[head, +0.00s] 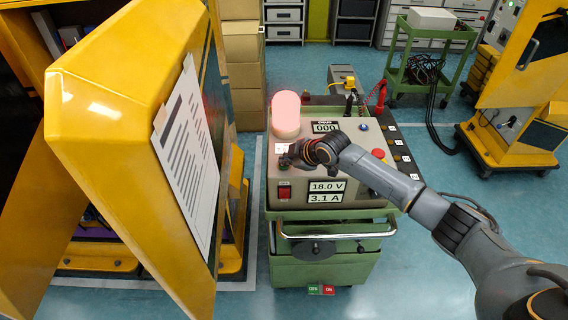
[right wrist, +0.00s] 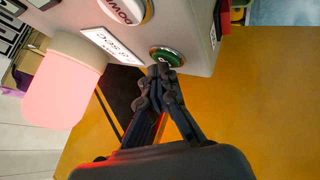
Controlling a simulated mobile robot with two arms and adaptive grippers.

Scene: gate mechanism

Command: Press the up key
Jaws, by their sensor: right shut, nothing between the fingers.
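The up key is the round green button (right wrist: 168,55) on the control box in the right wrist view; its lettering is partly covered by my fingertips. My right gripper (right wrist: 158,72) is shut and empty, its tips at the lower edge of the green button. I cannot tell whether they touch it. In the head view my right gripper (head: 288,159) is over the left part of the beige control box (head: 340,196) and hides the key. A white key lettered DOWN (right wrist: 126,10) is beside the green one. My left gripper is not in view.
A glowing pink lamp (head: 286,114) stands on the box behind the gripper. A red switch (head: 284,192), displays reading 18.0 V and 3.1 A (head: 326,191), and a red knob (head: 379,154) are nearby. A large yellow panel (head: 110,130) stands close on the left.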

